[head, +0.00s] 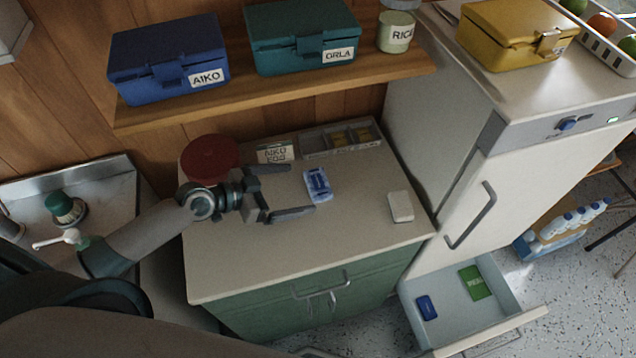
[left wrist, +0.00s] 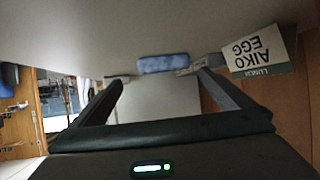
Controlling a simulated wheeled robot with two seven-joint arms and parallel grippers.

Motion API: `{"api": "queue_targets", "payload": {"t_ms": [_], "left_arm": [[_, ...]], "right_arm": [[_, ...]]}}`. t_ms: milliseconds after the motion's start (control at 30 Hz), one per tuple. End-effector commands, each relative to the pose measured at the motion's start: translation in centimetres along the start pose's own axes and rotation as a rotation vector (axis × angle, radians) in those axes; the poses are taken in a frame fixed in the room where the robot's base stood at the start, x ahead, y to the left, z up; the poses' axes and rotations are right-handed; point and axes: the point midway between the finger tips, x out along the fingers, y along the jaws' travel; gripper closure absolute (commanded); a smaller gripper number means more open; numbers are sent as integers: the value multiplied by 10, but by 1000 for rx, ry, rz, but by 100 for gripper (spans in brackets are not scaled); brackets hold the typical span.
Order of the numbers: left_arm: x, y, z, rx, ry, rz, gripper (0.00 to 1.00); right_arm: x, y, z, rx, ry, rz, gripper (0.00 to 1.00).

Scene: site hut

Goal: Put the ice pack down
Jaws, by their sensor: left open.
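The blue ice pack (head: 318,185) lies on the pale counter top (head: 350,228), right of my left gripper. My left gripper (head: 294,189) is open and empty, its fingers spread and pointing toward the pack. In the left wrist view the pack (left wrist: 163,64) shows beyond the gap between the open fingers (left wrist: 165,90), apart from them. My right gripper is in neither view.
A red round lid (head: 210,157), a labelled lunch card (head: 276,152) and a divided tray (head: 342,138) stand along the counter's back. A white block (head: 400,206) lies at right. The fridge's lower drawer (head: 445,300) stands open with a blue and a green pack inside.

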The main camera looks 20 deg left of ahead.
Motion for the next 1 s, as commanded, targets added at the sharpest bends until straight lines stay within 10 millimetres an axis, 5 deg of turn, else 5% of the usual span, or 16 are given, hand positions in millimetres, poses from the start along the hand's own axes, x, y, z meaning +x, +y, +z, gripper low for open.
{"api": "queue_targets", "payload": {"t_ms": [633, 1000], "left_arm": [[18, -1, -1, 0, 1, 0, 0], [58, -5, -3, -1, 1, 0, 0]], "right_arm": [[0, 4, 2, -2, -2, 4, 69], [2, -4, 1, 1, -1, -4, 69]]}}
